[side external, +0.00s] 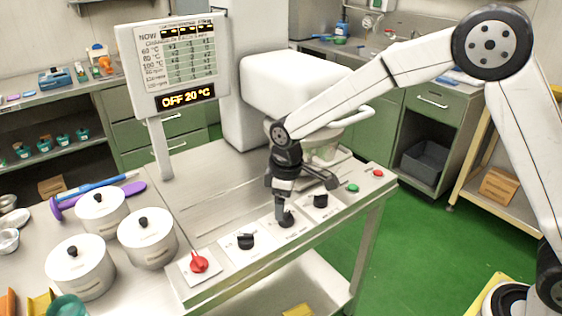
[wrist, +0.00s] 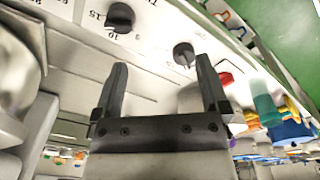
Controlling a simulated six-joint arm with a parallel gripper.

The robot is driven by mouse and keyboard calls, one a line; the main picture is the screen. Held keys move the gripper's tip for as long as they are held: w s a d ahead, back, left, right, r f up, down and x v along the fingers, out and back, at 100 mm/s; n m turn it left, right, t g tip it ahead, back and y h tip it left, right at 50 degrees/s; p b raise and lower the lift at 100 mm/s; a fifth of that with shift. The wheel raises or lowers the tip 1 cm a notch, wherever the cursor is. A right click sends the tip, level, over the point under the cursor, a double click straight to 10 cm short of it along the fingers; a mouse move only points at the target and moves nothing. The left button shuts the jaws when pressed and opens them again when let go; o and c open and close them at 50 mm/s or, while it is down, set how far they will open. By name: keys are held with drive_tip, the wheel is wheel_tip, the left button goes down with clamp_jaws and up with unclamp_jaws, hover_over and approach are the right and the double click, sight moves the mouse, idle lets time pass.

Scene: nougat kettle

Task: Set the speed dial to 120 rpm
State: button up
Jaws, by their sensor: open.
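The front control panel shows in the side external view with a row of dials. A black dial (side external: 245,241) sits beside the red dial (side external: 199,262), and another black dial (side external: 320,200) is farther right. My gripper (wrist: 162,65) is over the panel between them, fingers apart and empty. In the wrist view, a black dial (wrist: 120,17) with printed numbers including 15 and 10 lies beyond the left fingertip. A second black dial (wrist: 184,54) lies near the right fingertip. Neither looks gripped. I cannot read which is the speed dial. The display (side external: 187,98) reads OFF 20 °C.
A green button (side external: 352,187) and a red button (side external: 378,173) sit at the panel's right end. Several lidded white pots (side external: 148,240) stand to the left. A large white kettle machine (side external: 285,85) stands behind my gripper. The steel top left of the gripper is clear.

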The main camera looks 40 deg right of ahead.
sight(243, 235)
drive_tip(key=w+a+n, duration=0.1)
drive_tip(key=a, duration=0.1)
drive_tip(key=w+a+f+n, duration=0.1)
drive_tip(key=w+a, duration=0.1)
drive_tip(key=a, duration=0.1)
drive_tip(key=w+a+f+n, duration=0.1)
drive_tip(key=a, duration=0.2)
drive_tip(key=shift+w+a+f+n+g, duration=0.1)
drive_tip(key=shift+w+f+n+g, duration=0.2)
drive_tip(key=shift+n+g, duration=0.1)
drive_tip(key=shift+f, duration=3.85)
drive_tip(key=c, duration=1.3)
drive_tip(key=shift+o, duration=0.2)
